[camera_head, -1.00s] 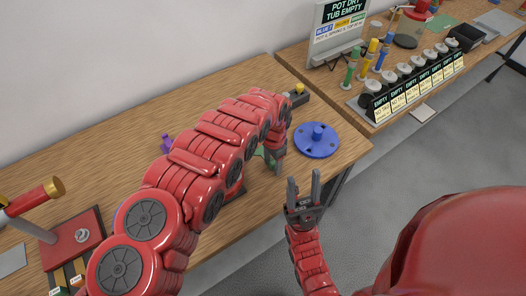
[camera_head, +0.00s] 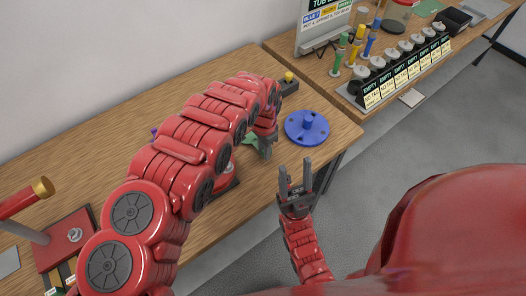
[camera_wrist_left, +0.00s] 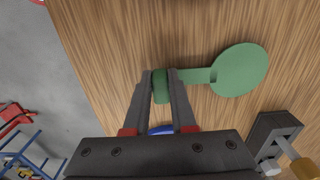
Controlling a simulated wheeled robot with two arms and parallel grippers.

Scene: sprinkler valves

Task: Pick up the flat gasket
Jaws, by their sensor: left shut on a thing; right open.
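The flat gasket is green, a thin round disc (camera_wrist_left: 240,70) with a narrow tab and a thicker green block at its end. In the left wrist view my left gripper (camera_wrist_left: 164,80) is shut on that block, with the disc sticking out to the right above the wooden tabletop. I cannot tell whether it touches the wood. In the head view only a green patch of the gasket (camera_head: 248,138) shows beside my left gripper (camera_head: 264,150); my left arm hides the rest. My right gripper (camera_head: 295,178) is open and empty beyond the table's front edge.
A blue round flange with a knob (camera_head: 307,127) lies on the table right of my left gripper. A black block with a yellow knob (camera_head: 289,79) is behind it. A red stand (camera_head: 62,240) is at left. A second table (camera_head: 340,98) holds labelled stations and a sign.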

